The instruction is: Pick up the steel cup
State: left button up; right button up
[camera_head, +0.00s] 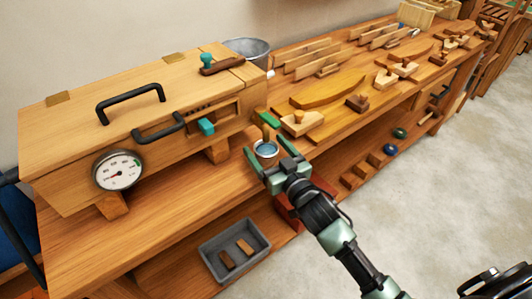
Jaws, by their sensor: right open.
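The steel cup (266,148) stands upright near the front edge of the wooden workbench (160,221). It is small and round, with a bluish inside. My right gripper (267,156) reaches in from the lower right. It is open, with one green-grey finger on either side of the cup's near side. I cannot tell whether the fingers touch the cup, and its lower part is partly hidden by the gripper. My left gripper is not in view.
A wooden box with a dial gauge (119,171) and black handles stands left of the cup. A wooden plane (301,122) and a green-ended tool (270,120) lie close behind it. A metal bucket (249,49) stands farther back. A grey tray (234,250) sits on the lower shelf.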

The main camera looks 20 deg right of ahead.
aim_at(261, 142)
jog(key=x, duration=0.3)
jog(key=shift+w+a+f, duration=0.1)
jog(key=shift+a, duration=0.05)
jog(key=c, duration=1.7)
jog(key=shift+o, duration=0.2)
jog(key=shift+r, duration=0.65)
jog(key=b+v, duration=0.2)
jog(key=v, duration=1.6)
jog(key=shift+r, duration=0.15)
